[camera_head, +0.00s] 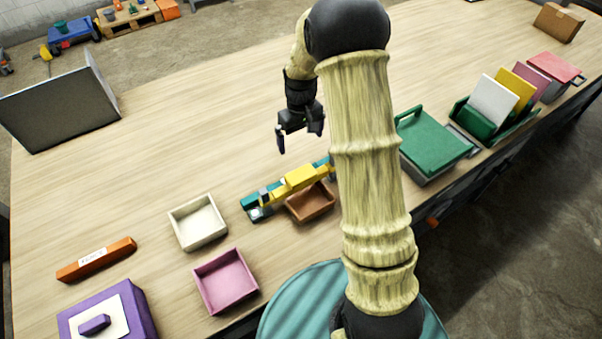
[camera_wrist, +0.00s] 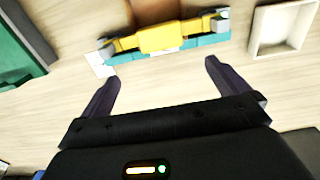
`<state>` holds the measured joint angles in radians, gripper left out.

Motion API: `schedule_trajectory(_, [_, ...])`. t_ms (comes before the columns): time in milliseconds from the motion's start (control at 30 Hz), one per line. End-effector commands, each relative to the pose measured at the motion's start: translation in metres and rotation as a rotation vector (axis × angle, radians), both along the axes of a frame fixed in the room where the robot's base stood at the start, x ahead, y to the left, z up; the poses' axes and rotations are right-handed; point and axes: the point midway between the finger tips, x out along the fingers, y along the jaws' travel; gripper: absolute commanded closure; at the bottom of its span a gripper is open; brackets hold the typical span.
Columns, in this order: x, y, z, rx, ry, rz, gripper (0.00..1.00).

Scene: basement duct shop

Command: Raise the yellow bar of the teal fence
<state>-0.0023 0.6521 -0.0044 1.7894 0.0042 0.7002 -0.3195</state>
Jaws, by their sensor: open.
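The teal fence (camera_head: 257,213) lies on the wooden table near its front edge, with the yellow bar (camera_head: 295,183) lying low along it. My arm hides the right end of the fence in the head view. In the wrist view the yellow bar (camera_wrist: 163,38) runs across the top, with the teal fence (camera_wrist: 203,40) along its near side and grey blocks at its ends. My gripper (camera_head: 298,143) is open and empty, above the table behind the fence. In the wrist view my gripper's fingers (camera_wrist: 160,78) are spread apart, short of the bar and not touching it.
A brown tray (camera_head: 312,203) sits right in front of the fence. A cream tray (camera_head: 198,222) and a pink tray (camera_head: 226,281) stand to its left. A green-lidded box (camera_head: 433,143) stands to the right. The table behind the fence is clear.

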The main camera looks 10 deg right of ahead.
Motion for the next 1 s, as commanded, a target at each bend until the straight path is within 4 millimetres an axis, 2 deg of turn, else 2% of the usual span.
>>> schedule_trajectory(167, [-0.001,0.000,-0.012,0.000,0.003,-0.001,0.00])
schedule_trajectory(267, [-0.001,0.000,-0.025,0.000,0.005,-0.001,0.00])
schedule_trajectory(1000, [-0.001,0.000,-0.138,0.000,0.003,-0.001,0.00])
